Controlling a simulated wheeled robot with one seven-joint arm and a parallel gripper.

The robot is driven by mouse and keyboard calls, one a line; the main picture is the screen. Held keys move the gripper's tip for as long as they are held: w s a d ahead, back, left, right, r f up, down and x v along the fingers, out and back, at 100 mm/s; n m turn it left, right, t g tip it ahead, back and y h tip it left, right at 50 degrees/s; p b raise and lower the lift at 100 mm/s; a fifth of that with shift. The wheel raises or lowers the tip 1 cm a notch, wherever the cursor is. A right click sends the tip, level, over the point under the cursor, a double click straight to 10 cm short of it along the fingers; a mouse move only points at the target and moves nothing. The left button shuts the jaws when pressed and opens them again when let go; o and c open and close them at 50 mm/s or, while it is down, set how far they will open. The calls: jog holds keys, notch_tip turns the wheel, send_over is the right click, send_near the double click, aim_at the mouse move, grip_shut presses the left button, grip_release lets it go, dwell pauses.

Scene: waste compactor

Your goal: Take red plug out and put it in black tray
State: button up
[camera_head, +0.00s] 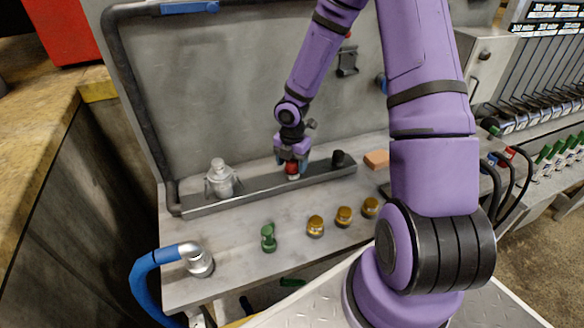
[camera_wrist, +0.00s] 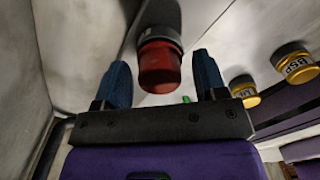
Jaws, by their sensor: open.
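The red plug (camera_head: 292,169) is at the long dark grey channel along the back of the worktop, directly below my gripper (camera_head: 292,158). In the wrist view the red plug (camera_wrist: 160,66) has a dark grey collar and lies between the two blue fingers of my gripper (camera_wrist: 161,70). The fingers are spread, with a visible gap on each side of the plug. The plug's far end is hard to make out. I see no clearly separate black tray; the dark grey channel (camera_head: 238,192) is the only tray-like thing that shows clearly.
A silver fitting (camera_head: 221,180) stands left and a black cylinder (camera_head: 339,158) right on the channel. In front are a green fitting (camera_head: 268,238) and several brass caps (camera_head: 316,226). A blue hose (camera_head: 146,277) curves at the left edge. A tall metal panel (camera_head: 225,90) rises behind.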

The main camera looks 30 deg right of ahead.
jog(key=m, duration=2)
jog(key=c, duration=1)
jog(key=n, duration=0.3)
jog(key=shift+n, duration=1)
jog(key=shift+n, duration=0.9)
